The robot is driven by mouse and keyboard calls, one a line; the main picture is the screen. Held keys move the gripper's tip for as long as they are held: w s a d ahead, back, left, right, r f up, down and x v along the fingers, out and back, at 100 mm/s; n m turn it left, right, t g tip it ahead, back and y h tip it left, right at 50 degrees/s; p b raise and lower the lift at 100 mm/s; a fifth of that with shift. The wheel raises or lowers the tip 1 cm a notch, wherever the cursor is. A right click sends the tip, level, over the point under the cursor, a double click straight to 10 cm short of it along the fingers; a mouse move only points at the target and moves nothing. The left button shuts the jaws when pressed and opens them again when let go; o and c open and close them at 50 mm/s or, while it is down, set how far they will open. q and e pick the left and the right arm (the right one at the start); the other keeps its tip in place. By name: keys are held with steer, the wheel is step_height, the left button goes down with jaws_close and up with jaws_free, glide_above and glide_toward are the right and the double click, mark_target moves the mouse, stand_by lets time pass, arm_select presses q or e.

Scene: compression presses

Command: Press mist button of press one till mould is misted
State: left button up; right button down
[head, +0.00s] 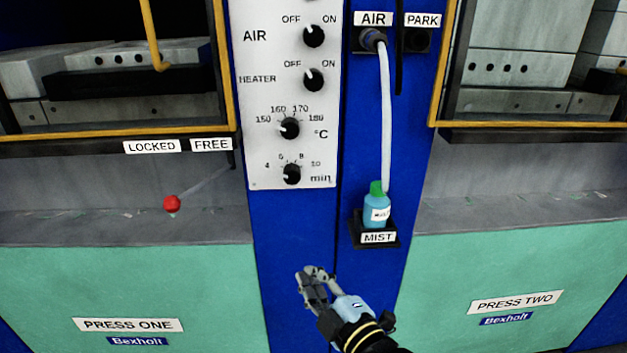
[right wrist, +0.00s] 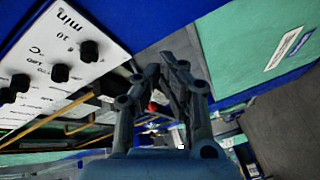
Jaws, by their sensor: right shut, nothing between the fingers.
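Press one (head: 128,325) is on the left in the head view, with a yellow-framed opening above its green front. Inside the opening are pale grey blocks and a dark slab (head: 130,80); I cannot tell which is the mould. A blue mist bottle (head: 376,212) with a green top stands upright on a black holder labelled MIST (head: 377,238) on the blue column. I see no separate mist button. My right gripper (head: 314,272) is shut and empty, below and left of the holder, apart from it. In the right wrist view its fingers (right wrist: 172,68) are together. My left gripper is not in view.
A white panel (head: 265,160) with several black knobs is above the gripper. A red-knobbed lever (head: 172,203) juts below the LOCKED and FREE labels. A pale hose (head: 386,120) runs from the AIR socket (head: 372,40) towards the bottle. Press two (head: 516,302) is on the right.

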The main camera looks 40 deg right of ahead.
step_height(320, 180, up, 45)
steer(key=w+m+t+h+p, duration=0.1)
steer(key=m+t+h+p, duration=0.2)
steer(key=t+h+p, duration=0.4)
steer(key=h+p, duration=0.1)
steer(key=p, duration=0.2)
steer(key=shift+d+t, duration=0.4)
steer(key=w+d+b, duration=0.1)
steer(key=w+d, duration=0.3)
steer(key=w, duration=0.3)
steer(key=shift+w+d, duration=0.25)
steer(key=shift+d, duration=0.1)
steer(key=shift+w, duration=0.15)
